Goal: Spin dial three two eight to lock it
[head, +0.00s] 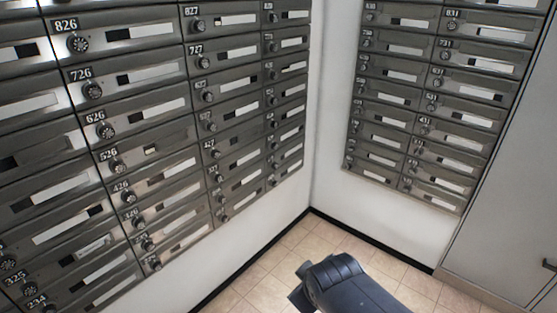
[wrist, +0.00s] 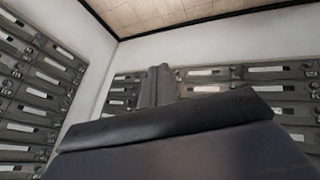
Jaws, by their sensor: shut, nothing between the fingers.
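The left wall's mailboxes each have a round dark dial at the left of a nameplate. My gripper (head: 297,291) is low in the head view, over the floor and well apart from the dials. In the wrist view its two fingers (wrist: 160,70) are together with nothing between them. I cannot tell which box is 328 in the wrist view.
A second bank of mailboxes (head: 440,78) hangs on the right wall beyond a white corner (head: 325,120). The tiled floor (head: 275,280) is clear between the walls.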

